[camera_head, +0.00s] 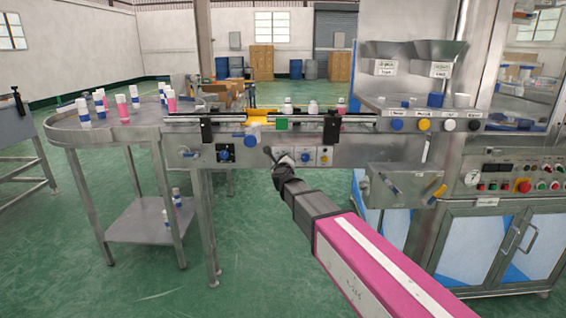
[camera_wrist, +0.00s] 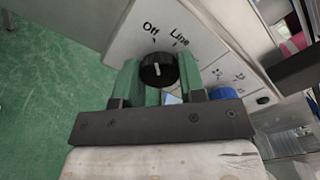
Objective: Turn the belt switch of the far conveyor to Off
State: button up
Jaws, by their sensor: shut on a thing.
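The belt switch is a black round knob (camera_wrist: 158,71) with a white mark, on a pale panel (camera_wrist: 200,47) labelled "Off" and "Line" in the wrist view. The white mark points nearly straight up, closer to the "Off" tick than to the "Line" tick. My gripper (camera_wrist: 158,83) has its green fingers on either side of the knob and is shut on it. In the head view my gripper (camera_head: 281,162) reaches the front of the conveyor (camera_head: 340,152), where it hides the knob.
A blue knob (camera_wrist: 224,93) sits close right of my fingers. To the left are another control box (camera_head: 225,155) and a round steel table (camera_head: 90,130) with bottles. A steel chute (camera_head: 395,185) and cabinet (camera_head: 500,240) stand at right. Green floor is open at lower left.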

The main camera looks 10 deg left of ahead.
jog(key=shift+n, duration=0.4)
jog(key=o, duration=0.9)
jog(key=shift+s, duration=0.1)
jog(key=v, duration=1)
jog(key=shift+s, duration=0.35)
